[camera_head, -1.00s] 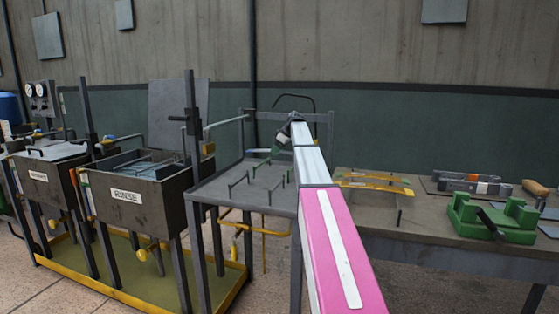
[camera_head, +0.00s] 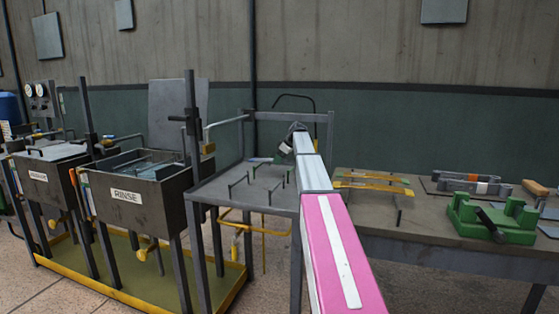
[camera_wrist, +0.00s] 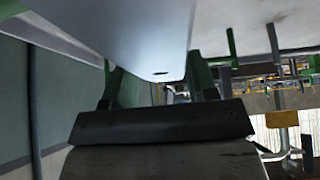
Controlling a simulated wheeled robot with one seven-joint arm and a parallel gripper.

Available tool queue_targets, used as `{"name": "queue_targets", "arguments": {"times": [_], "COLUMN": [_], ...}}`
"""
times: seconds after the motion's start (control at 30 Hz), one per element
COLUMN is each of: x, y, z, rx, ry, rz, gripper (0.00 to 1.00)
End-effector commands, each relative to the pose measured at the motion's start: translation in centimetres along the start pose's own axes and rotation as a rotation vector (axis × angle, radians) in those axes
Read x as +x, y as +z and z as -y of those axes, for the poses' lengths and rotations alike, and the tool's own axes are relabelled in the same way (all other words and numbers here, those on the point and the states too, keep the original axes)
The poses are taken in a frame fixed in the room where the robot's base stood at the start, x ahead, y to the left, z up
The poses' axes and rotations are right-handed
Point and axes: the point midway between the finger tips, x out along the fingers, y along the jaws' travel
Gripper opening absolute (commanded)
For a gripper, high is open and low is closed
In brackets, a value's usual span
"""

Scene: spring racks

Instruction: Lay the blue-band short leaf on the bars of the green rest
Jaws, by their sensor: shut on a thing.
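The short leaf (camera_head: 261,161) shows as a small pale grey-blue strip at the back of the grey stand in the head view. In the wrist view the leaf (camera_wrist: 125,25) is a large, smooth grey-blue shape across the top. My gripper (camera_wrist: 160,95) is shut on it, its fingers partly hidden by the leaf. A green post (camera_wrist: 230,40) shows in the wrist view. I cannot tell whether the leaf touches the bars. Its blue band is unclear.
Dark posts (camera_head: 238,184) stand in front on the same stand (camera_head: 222,193). The rinse tank (camera_head: 140,190) is at left. Yellow leaves (camera_head: 372,180) and a green fixture (camera_head: 494,222) are on the right bench (camera_head: 420,230). A rail (camera_head: 320,117) rises behind the stand.

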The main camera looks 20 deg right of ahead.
Motion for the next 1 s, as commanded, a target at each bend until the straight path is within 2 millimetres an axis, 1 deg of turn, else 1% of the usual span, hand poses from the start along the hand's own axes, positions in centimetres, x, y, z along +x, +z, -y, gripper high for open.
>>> {"name": "queue_targets", "arguments": {"times": [0.37, 0.4, 0.47, 0.73, 0.83, 0.93, 1.0], "x": [0.7, 0.8, 0.8, 0.7, 0.4, -0.5, -1.6], "y": [0.4, 0.5, 0.5, 0.5, 0.2, -0.1, -0.1], "z": [0.0, 0.0, 0.0, 0.0, 0.0, 0.0, 0.0], "rx": [0.000, 0.000, 0.000, 0.000, 0.000, 0.000, 0.000], "ry": [0.000, 0.000, 0.000, 0.000, 0.000, 0.001, 0.002], "rz": [-0.002, 0.000, 0.000, 0.000, 0.000, 0.000, 0.000], "gripper": [0.10, 0.60, 0.79, 0.79, 0.79, 0.79, 0.79]}}
